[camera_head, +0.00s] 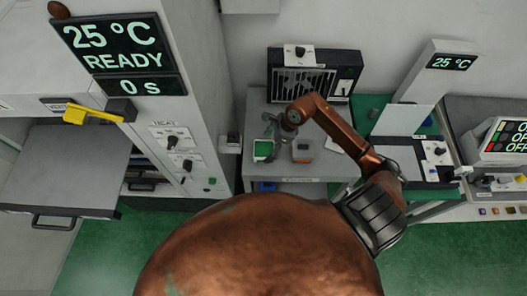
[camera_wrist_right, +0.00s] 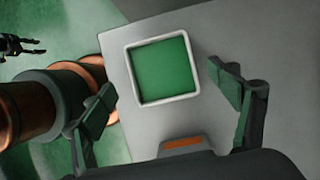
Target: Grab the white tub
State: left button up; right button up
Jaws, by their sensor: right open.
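The white tub (camera_wrist_right: 131,75) is a square, open container with a thin white rim and a green interior. It stands on the grey table, and in the head view (camera_head: 263,149) it is near the table's left side. My right gripper (camera_wrist_right: 163,92) is open and empty, its two dark fingers apart on either side of the view with the tub ahead between them. In the head view, my right gripper (camera_head: 272,127) hangs just behind the tub. A small dark gripper shape, probably my left gripper (camera_wrist_right: 40,46), shows at the wrist view's upper left, too small to read.
A grey box with an orange top (camera_head: 302,150) stands right of the tub on the grey table (camera_head: 315,172). A vented dark unit (camera_head: 302,82) stands at the table's back. A tall white cabinet (camera_head: 186,100) with knobs is on the left.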

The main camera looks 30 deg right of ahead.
aim_at(263, 151)
jog(key=x, duration=0.4)
jog(key=shift+w+d+p, duration=0.1)
jog(key=shift+w+p, duration=0.1)
jog(key=shift+p, duration=0.1)
jog(key=shift+s+f, duration=0.1)
jog(key=shift+f, duration=0.2)
jog(key=shift+c, duration=0.8)
jog(key=c, duration=1.1)
pick_arm(q)
jog(key=shift+s+a+r, duration=0.1)
jog(key=shift+s+r, duration=0.3)
jog(key=shift+s, duration=0.1)
pick_arm(e)
jog(key=shift+c, duration=0.4)
pick_arm(q)
jog(key=shift+w, duration=0.15)
